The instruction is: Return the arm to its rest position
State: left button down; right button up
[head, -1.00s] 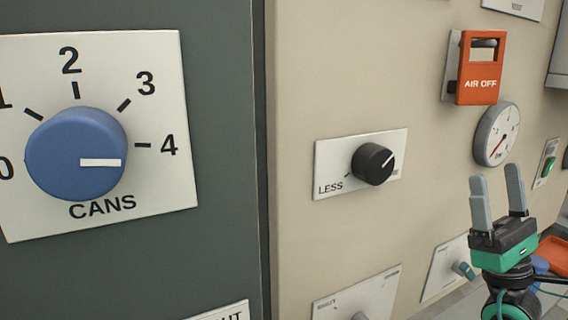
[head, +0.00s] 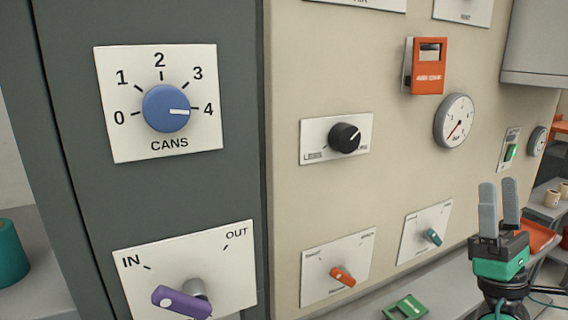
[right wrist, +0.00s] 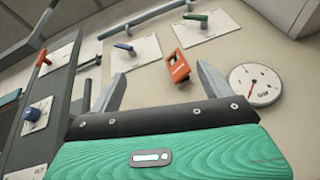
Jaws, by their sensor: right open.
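My right gripper (head: 498,210) is at the lower right of the head view, fingers pointing up, open and empty. It stands in front of the beige panel's right part, touching no control that I can see. In the right wrist view its two fingers (right wrist: 160,85) are spread, with nothing between them. The blue CANS knob (head: 166,109) on the dark panel has its white mark at 4. The black LESS knob (head: 345,138) has its mark turned to the upper right. My left gripper is not in view.
A purple IN/OUT lever (head: 182,301), an orange knob (head: 343,276) and a teal knob (head: 433,237) sit low on the panels. An orange-covered switch (head: 429,67) and a gauge (head: 455,121) are above my right gripper. A grey ledge runs below.

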jog(key=s+d+f+m+g+h, duration=0.1)
jog(key=d+f+m+g+h, duration=0.2)
jog(key=f+m+g+h, duration=0.85)
jog(key=d+f+m+g+h, duration=0.2)
jog(key=f+m+g, duration=0.5)
jog(key=f+m, duration=1.1)
jog(key=s+a+f+g+y, duration=0.45)
jog(key=s+a+f, duration=0.35)
jog(key=f, duration=0.3)
jog(key=s+a+f+g+y, duration=0.4)
jog(key=s+a+f+y, duration=0.2)
jog(key=s+a+f, duration=0.4)
notch_tip(320, 180, down, 34)
jog(key=d+r+g, duration=0.1)
jog(key=g, duration=0.1)
jog(key=s+d+f, duration=0.2)
jog(key=s+f, duration=0.7)
jog(key=s+d+f+g, duration=0.1)
jog(key=s+f, duration=0.8)
jog(key=s, duration=0.1)
jog(key=shift+d+f, duration=0.35)
jog(key=shift+d, duration=0.05)
